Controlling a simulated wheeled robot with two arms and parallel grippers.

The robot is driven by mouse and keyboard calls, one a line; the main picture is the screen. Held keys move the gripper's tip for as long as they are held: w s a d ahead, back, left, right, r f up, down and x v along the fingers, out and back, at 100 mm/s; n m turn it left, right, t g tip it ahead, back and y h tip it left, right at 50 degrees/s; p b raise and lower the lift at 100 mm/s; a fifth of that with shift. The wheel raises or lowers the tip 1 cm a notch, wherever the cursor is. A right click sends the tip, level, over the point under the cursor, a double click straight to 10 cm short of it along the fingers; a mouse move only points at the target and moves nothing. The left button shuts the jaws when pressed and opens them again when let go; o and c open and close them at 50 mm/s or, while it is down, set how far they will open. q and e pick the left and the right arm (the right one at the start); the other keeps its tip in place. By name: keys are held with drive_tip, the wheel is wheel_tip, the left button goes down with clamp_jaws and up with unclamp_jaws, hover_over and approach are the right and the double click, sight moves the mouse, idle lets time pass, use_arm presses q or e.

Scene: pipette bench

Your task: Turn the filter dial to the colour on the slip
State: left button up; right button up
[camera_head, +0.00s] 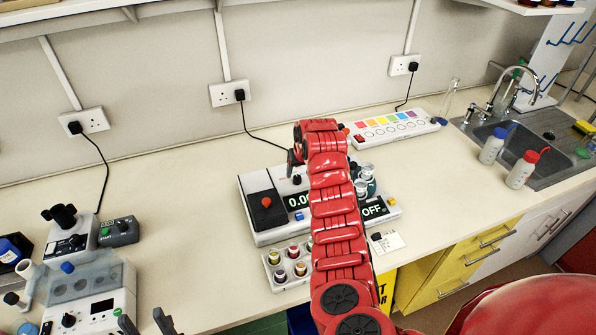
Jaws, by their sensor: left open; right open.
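A white instrument (262,239) with a 0.00 display stands mid-bench, largely covered by my red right arm. A small black knob (297,180) shows on its back part; I cannot tell whether it is the filter dial. A white slip (392,243) with a small dark patch lies right of the arm; its colour is unclear. My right gripper (295,160) is open, pointing down above the instrument's back, near the knob and partly hidden by its own arm. My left gripper (146,323) is open and empty at the bottom left edge, with only its fingertips showing.
A white panel (366,142) with a row of coloured squares stands behind right. A tray of small vials (278,276) sits in front of the instrument. Equipment (118,295) fills the left. A sink (545,140) and two bottles (521,172) are right.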

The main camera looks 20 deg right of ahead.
sight(298, 177)
drive_tip(key=shift+p+x, duration=0.3)
drive_tip(key=shift+x, duration=1.3)
drive_tip(key=shift+a, duration=0.1)
clamp_jaws()
